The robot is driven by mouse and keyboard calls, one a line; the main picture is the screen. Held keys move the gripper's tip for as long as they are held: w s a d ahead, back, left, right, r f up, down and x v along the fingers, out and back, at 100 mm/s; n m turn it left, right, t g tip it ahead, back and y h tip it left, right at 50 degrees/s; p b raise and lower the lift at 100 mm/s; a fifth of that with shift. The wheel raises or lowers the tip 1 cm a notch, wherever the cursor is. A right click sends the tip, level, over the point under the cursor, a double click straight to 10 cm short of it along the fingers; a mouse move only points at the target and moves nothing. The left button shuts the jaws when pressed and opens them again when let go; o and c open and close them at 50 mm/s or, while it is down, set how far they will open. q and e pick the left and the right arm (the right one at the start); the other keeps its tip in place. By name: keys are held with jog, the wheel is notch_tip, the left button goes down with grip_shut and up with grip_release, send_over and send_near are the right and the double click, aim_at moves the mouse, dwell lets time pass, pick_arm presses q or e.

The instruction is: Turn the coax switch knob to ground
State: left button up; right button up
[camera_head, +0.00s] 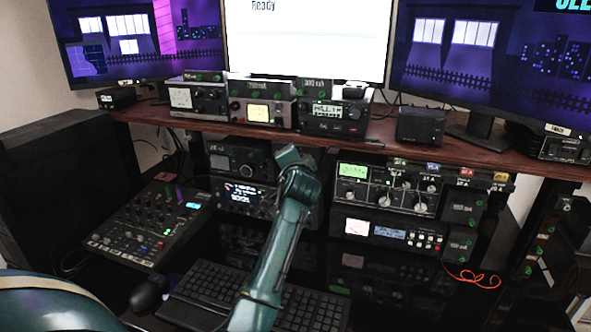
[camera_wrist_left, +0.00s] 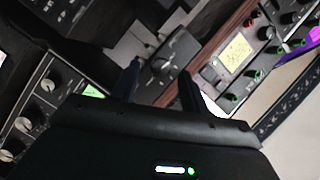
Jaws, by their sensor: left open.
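In the left wrist view, a dark box with a bar-like dark knob (camera_wrist_left: 175,62) on its face, which looks like the coax switch, lies straight ahead of my left gripper (camera_wrist_left: 160,70). The gripper is open, with one finger on each side of the knob in the picture. I cannot tell whether the fingers touch it. The knob's labels and the ground mark are too small to read. In the head view my teal left arm (camera_head: 277,238) reaches up to just below the shelf, and its wrist hides the fingers and the knob. My right gripper is not in view.
The wooden shelf (camera_head: 222,129) carries several radios and runs close above the wrist. A tuner panel with knobs (camera_head: 392,188) is just right of the arm, and radio units (camera_head: 240,163) are left. A keyboard (camera_head: 310,305) and mixer (camera_head: 150,222) lie below.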

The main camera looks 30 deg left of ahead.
pick_arm(q)
jog(key=v, duration=1.2)
jog(key=shift+b, duration=0.3)
